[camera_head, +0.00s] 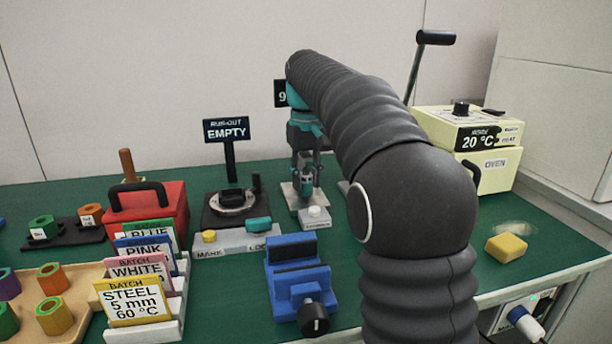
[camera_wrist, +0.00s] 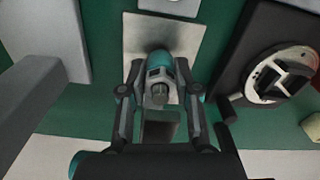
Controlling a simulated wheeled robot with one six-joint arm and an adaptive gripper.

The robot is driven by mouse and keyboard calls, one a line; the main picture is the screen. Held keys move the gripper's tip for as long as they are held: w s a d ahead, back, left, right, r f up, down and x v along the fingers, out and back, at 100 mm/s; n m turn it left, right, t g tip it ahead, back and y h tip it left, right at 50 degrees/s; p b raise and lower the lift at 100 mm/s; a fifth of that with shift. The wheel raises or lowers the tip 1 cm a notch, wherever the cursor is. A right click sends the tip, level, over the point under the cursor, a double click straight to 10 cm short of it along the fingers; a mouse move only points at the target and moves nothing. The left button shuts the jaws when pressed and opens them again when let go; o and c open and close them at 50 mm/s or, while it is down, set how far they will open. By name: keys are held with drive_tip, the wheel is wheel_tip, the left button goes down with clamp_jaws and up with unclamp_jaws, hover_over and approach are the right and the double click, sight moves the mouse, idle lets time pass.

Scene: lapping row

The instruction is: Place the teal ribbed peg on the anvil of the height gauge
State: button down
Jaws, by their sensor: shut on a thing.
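My gripper (camera_head: 305,178) points down at the back middle of the green bench, over a light grey plate (camera_head: 290,194). It is shut on the teal peg (camera_head: 307,186), which looks upright between the fingers. In the wrist view, my gripper (camera_wrist: 160,78) has a finger on each side of the peg (camera_wrist: 158,68), and a dark shadow falls on the plate (camera_wrist: 134,30) beside it. I cannot tell whether the peg touches the plate. The height gauge is not clearly seen, as my arm covers much of that area; a dark sign (camera_head: 280,93) shows partly behind it.
A run-out stand (camera_head: 210,215) with a sign is left of the plate. A small grey button box (camera_head: 315,217) sits just in front. A blue vise (camera_head: 297,280), batch cards (camera_head: 135,302) and a red box (camera_head: 170,205) stand nearer or left. A yellow oven (camera_head: 492,168) and block (camera_head: 506,247) are right.

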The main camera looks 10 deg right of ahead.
sight(306, 156)
drive_tip(key=c, duration=0.8)
unclamp_jaws()
drive_tip(key=shift+r+p, duration=0.9)
drive_tip(key=shift+r, duration=3.5)
